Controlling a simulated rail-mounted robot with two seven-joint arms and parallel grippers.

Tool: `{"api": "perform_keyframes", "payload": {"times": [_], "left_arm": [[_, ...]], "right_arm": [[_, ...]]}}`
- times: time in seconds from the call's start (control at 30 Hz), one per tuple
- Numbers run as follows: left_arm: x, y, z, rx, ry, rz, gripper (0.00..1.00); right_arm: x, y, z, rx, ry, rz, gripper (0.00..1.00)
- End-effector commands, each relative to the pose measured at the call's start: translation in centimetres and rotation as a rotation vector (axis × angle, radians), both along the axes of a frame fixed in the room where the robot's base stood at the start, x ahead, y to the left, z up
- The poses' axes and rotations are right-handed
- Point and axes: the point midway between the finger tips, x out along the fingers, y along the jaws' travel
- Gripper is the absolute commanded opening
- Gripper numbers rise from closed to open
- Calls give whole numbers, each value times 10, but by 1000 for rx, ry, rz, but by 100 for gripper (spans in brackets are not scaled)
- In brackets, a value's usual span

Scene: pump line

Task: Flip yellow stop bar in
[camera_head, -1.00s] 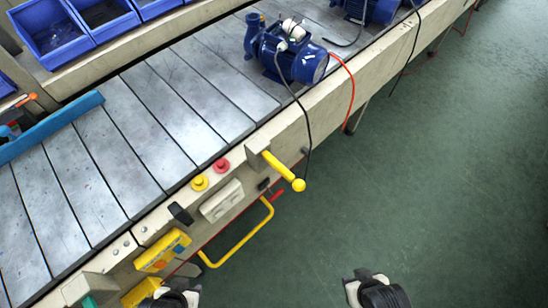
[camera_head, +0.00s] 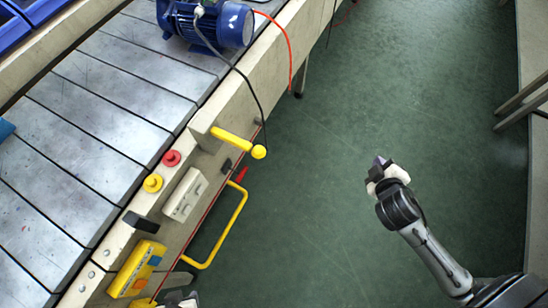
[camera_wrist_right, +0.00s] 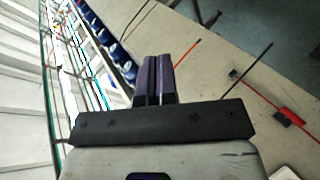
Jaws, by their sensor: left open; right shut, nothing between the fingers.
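A yellow bar with a round ball end (camera_head: 235,141) sticks out from the side of the conveyor line, over the green floor. Below it, a yellow U-shaped bar (camera_head: 232,229) also juts out from the line's side. I cannot tell from the pictures which one is the stop bar. My right gripper (camera_head: 380,161) is well to the right of both, over the floor, shut and empty. Its purple fingers (camera_wrist_right: 159,79) lie close together in the right wrist view. My left gripper (camera_head: 184,298) shows only in part at the bottom edge, below the U-shaped bar, open.
A blue pump (camera_head: 207,22) with black and red cables stands on the conveyor (camera_head: 110,92). The black cable hangs close to the ball-ended bar. Red (camera_head: 171,158) and yellow (camera_head: 153,183) buttons and a yellow box (camera_head: 137,268) sit along the edge. Open floor (camera_head: 320,210) lies between line and right arm.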

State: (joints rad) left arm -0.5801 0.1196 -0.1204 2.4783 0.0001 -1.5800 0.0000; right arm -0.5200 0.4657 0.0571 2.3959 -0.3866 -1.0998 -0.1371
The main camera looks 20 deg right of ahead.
Motion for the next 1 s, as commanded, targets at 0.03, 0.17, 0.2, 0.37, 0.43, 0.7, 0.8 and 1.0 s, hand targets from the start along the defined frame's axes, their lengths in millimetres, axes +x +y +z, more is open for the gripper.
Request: {"api": "perform_keyframes", "payload": {"times": [0.03,0.17,0.2,0.37,0.43,0.7,0.8,1.0], "left_arm": [[0,0,-1,0,-1,0,43],[0,0,-1,0,-1,0,43],[0,0,-1,0,-1,0,43],[0,0,-1,-1,-2,1,43],[0,0,-1,-1,-2,1,43],[0,0,-1,-1,-2,1,43],[0,0,-1,-1,-2,1,43],[0,0,-1,0,-2,0,43]], "right_arm": [[10,-4,12,-94,-51,67,0],[32,0,46,-355,-170,255,0],[36,4,55,-436,-202,312,0],[46,29,84,-774,-315,540,0],[47,44,93,-927,-362,635,0],[29,110,104,-1504,-560,969,0],[18,131,103,-1691,-643,1054,0],[-5,157,100,-1974,-804,1134,0]]}}
